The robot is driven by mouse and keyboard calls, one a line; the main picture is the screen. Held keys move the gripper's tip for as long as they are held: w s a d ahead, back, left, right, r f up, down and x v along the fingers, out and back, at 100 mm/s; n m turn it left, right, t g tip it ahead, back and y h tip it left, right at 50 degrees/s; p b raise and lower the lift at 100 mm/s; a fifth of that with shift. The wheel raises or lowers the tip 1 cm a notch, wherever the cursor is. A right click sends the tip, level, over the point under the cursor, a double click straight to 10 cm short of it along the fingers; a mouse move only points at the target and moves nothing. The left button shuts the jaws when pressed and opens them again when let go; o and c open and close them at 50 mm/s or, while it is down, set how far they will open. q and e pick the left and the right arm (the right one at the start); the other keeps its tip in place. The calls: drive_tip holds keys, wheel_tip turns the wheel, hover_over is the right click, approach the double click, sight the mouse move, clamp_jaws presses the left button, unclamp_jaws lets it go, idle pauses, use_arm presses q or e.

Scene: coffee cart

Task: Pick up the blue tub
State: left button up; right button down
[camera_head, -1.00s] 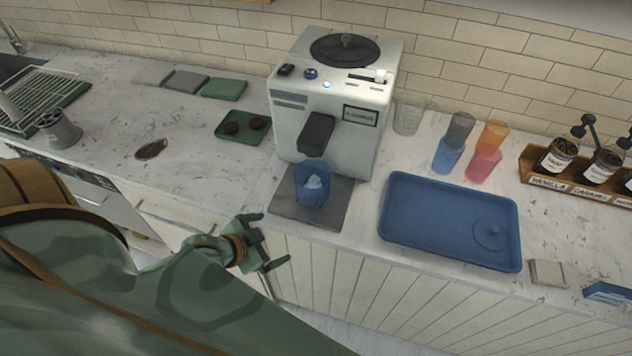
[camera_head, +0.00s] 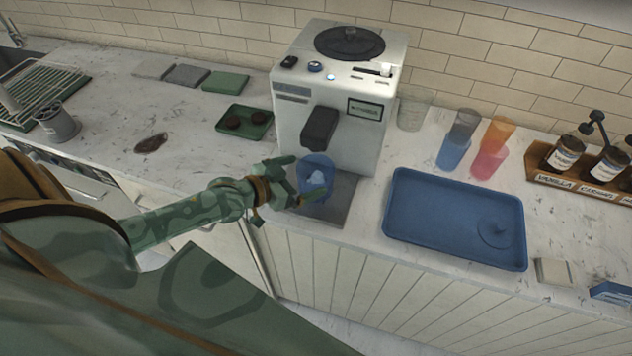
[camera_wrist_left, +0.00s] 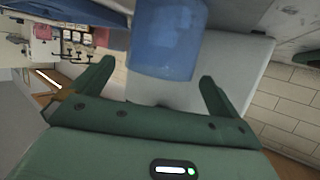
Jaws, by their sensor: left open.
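The blue tub (camera_head: 317,174) stands upright on the grey mat in front of the coffee machine, with something pale blue showing inside it. My left gripper (camera_head: 297,182) is open at the tub's left side. In the left wrist view the tub (camera_wrist_left: 166,42) is just ahead of the palm and lies between the lines of the two open fingers (camera_wrist_left: 155,75). I cannot tell whether either finger touches it. My right gripper is in neither view.
The white coffee machine (camera_head: 345,95) stands right behind the tub, its dark spout (camera_head: 319,128) close above. The grey mat (camera_head: 340,200) reaches the counter's front edge. A blue tray (camera_head: 440,225) lies to the right, and coloured cups (camera_head: 455,150) stand behind it.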

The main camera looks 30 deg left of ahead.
sight(329, 166)
use_arm(q)
drive_tip(key=b+x, duration=0.1)
drive_tip(key=x, duration=0.4)
drive_tip(key=shift+w, duration=0.1)
drive_tip(key=c, duration=1)
drive_tip(key=shift+c, duration=0.6)
drive_tip(key=shift+r, duration=0.2)
